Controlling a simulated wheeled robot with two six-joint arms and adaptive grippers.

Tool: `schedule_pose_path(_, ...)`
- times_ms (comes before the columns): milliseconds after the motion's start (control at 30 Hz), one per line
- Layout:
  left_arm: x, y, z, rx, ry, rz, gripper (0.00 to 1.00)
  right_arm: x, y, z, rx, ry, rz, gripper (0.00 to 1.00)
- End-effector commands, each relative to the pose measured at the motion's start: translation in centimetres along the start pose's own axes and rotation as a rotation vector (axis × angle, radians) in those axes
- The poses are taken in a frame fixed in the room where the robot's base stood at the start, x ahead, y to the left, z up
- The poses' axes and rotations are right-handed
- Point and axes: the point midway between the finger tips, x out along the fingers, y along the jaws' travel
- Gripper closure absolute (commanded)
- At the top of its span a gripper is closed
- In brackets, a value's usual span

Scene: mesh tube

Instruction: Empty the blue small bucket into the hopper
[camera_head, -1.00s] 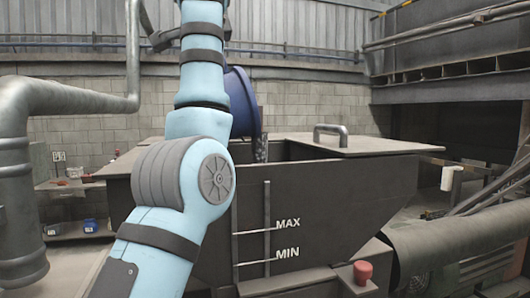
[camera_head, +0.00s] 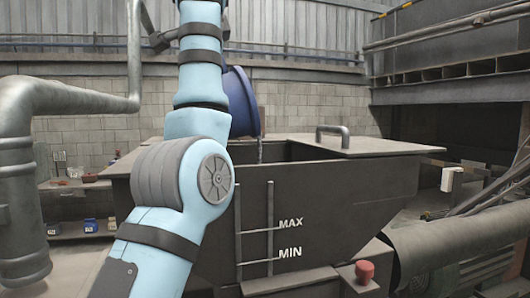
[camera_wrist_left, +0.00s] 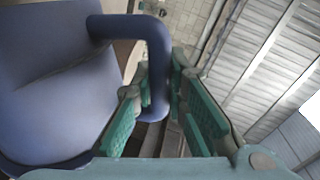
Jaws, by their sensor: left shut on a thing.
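The blue bucket (camera_head: 242,103) is tipped on its side above the hopper (camera_head: 310,195), partly hidden behind my left arm in the head view. A thin grey stream (camera_head: 259,151) falls from its rim into the hopper's opening. In the left wrist view the bucket (camera_wrist_left: 50,85) fills the left side, and its handle (camera_wrist_left: 115,28) runs between my green fingers. My left gripper (camera_wrist_left: 160,88) is shut on that handle. The bucket's inside and the hopper's contents are hidden. My right gripper is not in view.
A flat lid with a metal handle (camera_head: 332,133) covers the hopper's right part. A level gauge (camera_head: 255,232) marked MAX and MIN and a red knob (camera_head: 364,271) are on its front. A large grey pipe (camera_head: 18,180) stands at left. A thick pipe (camera_head: 450,245) lies at right.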

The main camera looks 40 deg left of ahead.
Motion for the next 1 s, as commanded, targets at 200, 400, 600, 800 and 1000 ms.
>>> schedule_pose_path(200,0.0,0.1,-0.4,0.016,-0.003,-0.001,1.0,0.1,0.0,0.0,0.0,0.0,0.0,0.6)
schedule_pose_path(400,-0.1,0.1,-0.6,0.037,-0.009,-0.002,1.0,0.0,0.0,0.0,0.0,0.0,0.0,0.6)
schedule_pose_path(600,-0.3,0.1,-0.8,0.06,-0.016,-0.002,1.0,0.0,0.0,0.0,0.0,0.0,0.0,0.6)
schedule_pose_path(800,-0.3,0.2,-1.0,0.083,-0.025,-0.003,1.0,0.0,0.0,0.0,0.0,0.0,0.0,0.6)
schedule_pose_path(1000,-0.4,0.3,-1.2,0.106,-0.032,-0.003,1.0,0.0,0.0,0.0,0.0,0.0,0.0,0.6)
